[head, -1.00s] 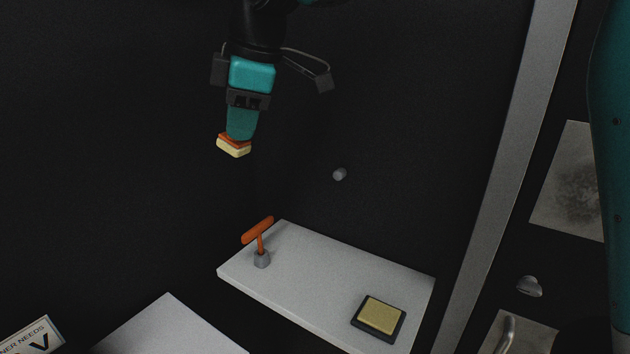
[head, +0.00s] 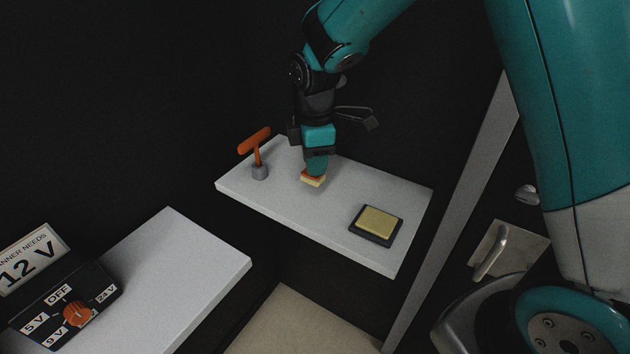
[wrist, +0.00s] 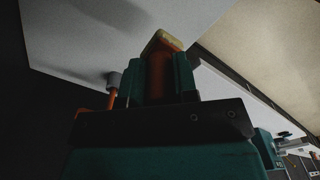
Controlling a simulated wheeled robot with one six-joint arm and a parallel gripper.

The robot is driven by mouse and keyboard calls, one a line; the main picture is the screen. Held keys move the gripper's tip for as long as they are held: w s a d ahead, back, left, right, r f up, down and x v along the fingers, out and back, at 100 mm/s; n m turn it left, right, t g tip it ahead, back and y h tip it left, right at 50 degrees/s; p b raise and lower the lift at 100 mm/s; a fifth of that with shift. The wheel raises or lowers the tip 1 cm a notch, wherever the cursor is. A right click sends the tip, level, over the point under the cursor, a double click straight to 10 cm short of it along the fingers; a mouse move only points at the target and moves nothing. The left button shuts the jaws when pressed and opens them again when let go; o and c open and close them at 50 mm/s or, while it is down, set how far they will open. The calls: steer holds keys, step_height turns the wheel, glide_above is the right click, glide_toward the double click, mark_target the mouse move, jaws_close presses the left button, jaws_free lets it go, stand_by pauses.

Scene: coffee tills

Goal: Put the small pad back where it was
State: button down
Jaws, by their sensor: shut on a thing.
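My gripper (head: 315,168) is shut on the small pad (head: 313,181), which has an orange upper part and a cream underside. The pad is over the middle of the white shelf (head: 350,192). I cannot tell if it touches the shelf or hangs just above it. In the wrist view the pad (wrist: 165,40) shows beyond the fingers, with its orange part between them. A larger yellow pad (head: 379,220) sits in a dark square tray (head: 367,236) on the shelf, to the right of my gripper.
An orange T-shaped handle (head: 256,142) on a grey base stands at the shelf's left. A lower-left white shelf (head: 185,265) carries a black dial box (head: 50,318) and a "12 V" sign (head: 30,262). A metal post (head: 455,215) rises right of the shelf.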

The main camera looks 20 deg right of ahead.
step_height(320, 180, down, 7)
steer(key=shift+r+p, duration=0.15)
steer(key=shift+p, duration=0.3)
steer(key=c, duration=0.9)
jaws_free()
step_height(320, 180, up, 12)
steer(key=shift+f+b, duration=0.25)
steer(key=shift+b, duration=1)
steer(key=s+a+r+m+y, duration=0.1)
steer(key=s+r+m, duration=0.1)
steer(key=s, duration=0.6)
steer(key=s+a+r+m+y, duration=0.1)
steer(key=s+m, duration=0.3)
steer(key=s, duration=0.4)
steer(key=s+a+r+m+y, duration=0.2)
steer(key=s+r+m, duration=0.1)
steer(key=s, duration=0.5)
steer(key=shift+s+a+r, duration=0.25)
steer(key=shift+s+a, duration=0.05)
steer(key=shift+a, duration=0.1)
